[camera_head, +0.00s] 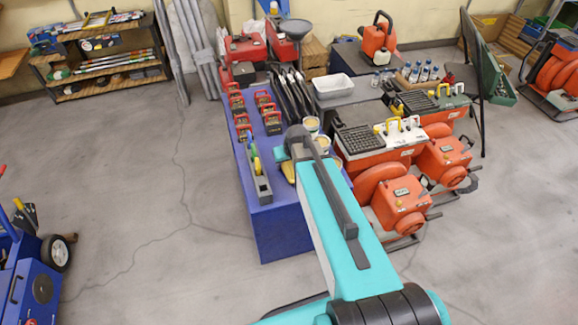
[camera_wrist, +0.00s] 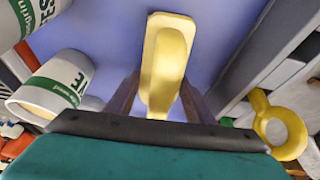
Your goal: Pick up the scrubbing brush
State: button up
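The scrubbing brush, a pale yellow oblong block (camera_wrist: 167,58), stands out at the centre of the wrist view above a blue tabletop. In the head view a small yellow part of it (camera_head: 289,172) shows beside my arm. My gripper (camera_wrist: 160,88) has its two dark fingers on either side of the brush's near part, with a narrow gap seen beside it. The fingers look open. In the head view my arm hides the fingers.
White tubs with green labels (camera_wrist: 53,85) stand close on the left in the wrist view. A grey tool with a yellow ring (camera_wrist: 280,126) is close on the right. The blue table (camera_head: 283,232) also holds red-handled items (camera_head: 241,120).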

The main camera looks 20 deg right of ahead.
aim_at(289, 164)
jog(key=c, duration=0.3)
jog(key=shift+r, duration=0.1)
jog(key=shift+r, duration=1.65)
jog(key=s, duration=0.3)
jog(key=shift+a+r, duration=0.15)
jog(key=shift+a, duration=0.05)
jog(key=shift+s+a+r, duration=0.1)
jog(key=shift+s+r, duration=0.05)
jog(key=shift+s, duration=0.5)
jog(key=shift+s+a+r, duration=0.1)
jog(key=shift+s, duration=0.5)
jog(key=shift+p, duration=0.7)
jog(key=shift+s+r+p, duration=0.15)
jog(key=shift+s+p, duration=0.1)
jog(key=shift+p, duration=1)
jog(key=s+p, duration=0.1)
jog(key=p, duration=0.2)
